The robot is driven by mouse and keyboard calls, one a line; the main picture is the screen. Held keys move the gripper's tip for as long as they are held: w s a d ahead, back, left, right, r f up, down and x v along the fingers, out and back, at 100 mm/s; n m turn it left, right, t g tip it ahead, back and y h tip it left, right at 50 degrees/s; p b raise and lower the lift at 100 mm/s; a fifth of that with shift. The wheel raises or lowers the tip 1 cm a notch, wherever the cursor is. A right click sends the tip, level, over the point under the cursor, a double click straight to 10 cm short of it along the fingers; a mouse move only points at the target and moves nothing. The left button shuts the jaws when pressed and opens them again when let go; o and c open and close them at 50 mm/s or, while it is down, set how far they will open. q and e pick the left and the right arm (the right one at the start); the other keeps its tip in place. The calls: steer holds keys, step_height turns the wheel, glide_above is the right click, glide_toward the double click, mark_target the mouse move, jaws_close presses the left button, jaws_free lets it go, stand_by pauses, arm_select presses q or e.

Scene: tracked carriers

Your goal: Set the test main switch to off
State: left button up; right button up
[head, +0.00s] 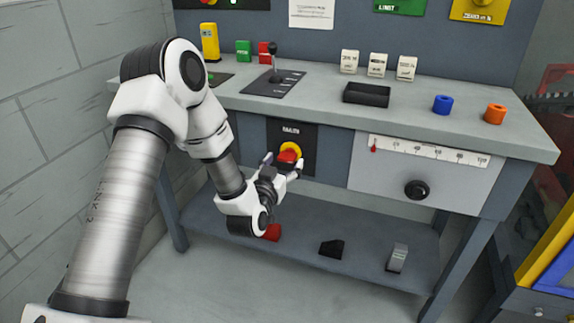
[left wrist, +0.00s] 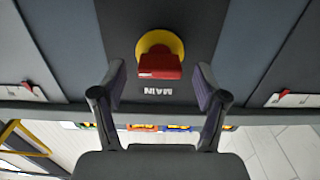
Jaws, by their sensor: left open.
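The main switch (head: 288,155) is a red handle on a yellow round base, set on a dark panel in the front of the bench. In the left wrist view the red handle (left wrist: 160,66) is seen close up, with the word MAIN on the panel beside it. My left gripper (head: 281,163) is at the switch in the head view. In the left wrist view its two fingers (left wrist: 160,85) are open, one on each side of the handle and apart from it. The handle's far side is hidden. My right gripper is not in view.
A slider scale with a black knob (head: 417,190) is right of the switch. On the bench top (head: 330,110) stand a lever (head: 274,68), a black tray (head: 366,95), and blue (head: 442,104) and orange (head: 494,114) rings. A lower shelf (head: 300,240) holds small blocks.

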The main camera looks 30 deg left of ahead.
arm_select(q)
steer(key=shift+x, duration=1)
steer(key=c, duration=1.2)
steer(key=shift+o, duration=0.2)
steer(key=shift+n, duration=0.5)
steer(key=n+b, duration=0.1)
steer(key=n, duration=0.2)
steer(key=shift+n, duration=0.3)
steer(key=n+b, duration=0.1)
steer(key=n, duration=0.3)
steer(key=n+b, duration=0.2)
steer(key=n, duration=0.3)
steer(key=n+b, duration=0.1)
steer(key=n, duration=0.3)
steer(key=shift+b, duration=0.3)
steer(key=shift+n, duration=0.3)
